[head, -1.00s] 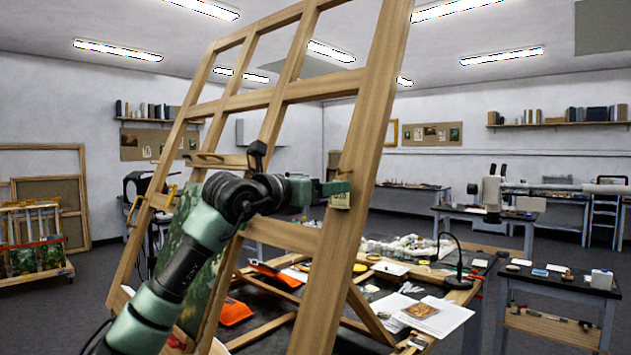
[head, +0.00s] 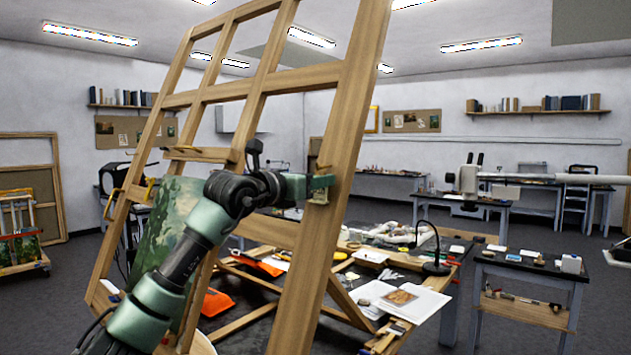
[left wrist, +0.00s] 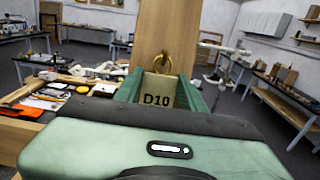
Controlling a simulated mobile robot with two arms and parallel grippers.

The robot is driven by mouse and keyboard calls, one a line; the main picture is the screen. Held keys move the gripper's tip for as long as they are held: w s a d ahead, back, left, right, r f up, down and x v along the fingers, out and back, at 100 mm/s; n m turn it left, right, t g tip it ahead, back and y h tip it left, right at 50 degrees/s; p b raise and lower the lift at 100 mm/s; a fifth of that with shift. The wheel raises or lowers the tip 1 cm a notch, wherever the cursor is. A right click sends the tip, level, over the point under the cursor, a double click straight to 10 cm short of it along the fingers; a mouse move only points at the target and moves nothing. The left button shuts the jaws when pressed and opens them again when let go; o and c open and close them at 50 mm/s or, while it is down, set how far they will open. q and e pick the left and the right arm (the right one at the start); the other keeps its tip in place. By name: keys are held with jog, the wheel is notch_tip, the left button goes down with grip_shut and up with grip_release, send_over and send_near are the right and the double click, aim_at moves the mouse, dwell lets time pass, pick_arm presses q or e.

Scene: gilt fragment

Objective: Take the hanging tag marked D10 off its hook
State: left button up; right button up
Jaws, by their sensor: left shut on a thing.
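The tag marked D10 (left wrist: 158,92) is pale, with dark lettering that reads clearly in the left wrist view. It sits between the two green fingers of my left gripper (left wrist: 159,76), which is shut on it. A brass ring or hook (left wrist: 163,62) shows just above the tag, against the wooden post (left wrist: 166,25). I cannot tell whether the tag still hangs on it. In the head view my left gripper (head: 323,181) is at the post of the tall wooden frame (head: 342,125), and the fingers hide most of the tag. My right gripper is not in view.
The tall slanted frame fills the left and middle. Behind it a worktable (head: 255,329) carries papers, an open book (head: 402,299) and a black lamp (head: 437,268). A side table (head: 530,272) and a microscope (head: 468,180) stand at the right. Open floor lies between.

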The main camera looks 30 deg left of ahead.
pick_arm(q)
jog(key=shift+r+p, duration=0.75)
jog(key=shift+r, duration=0.25)
jog(key=shift+a+r, duration=0.15)
jog(key=shift+r, duration=0.4)
jog(key=s+b, duration=0.1)
jog(key=s, duration=0.1)
jog(key=s+b, duration=0.1)
jog(key=s, duration=0.2)
jog(key=shift+s+a+f+b, duration=0.1)
jog(key=shift+f+b, duration=0.1)
jog(key=shift+b, duration=0.15)
jog(key=shift+f, duration=0.1)
dwell(0.4)
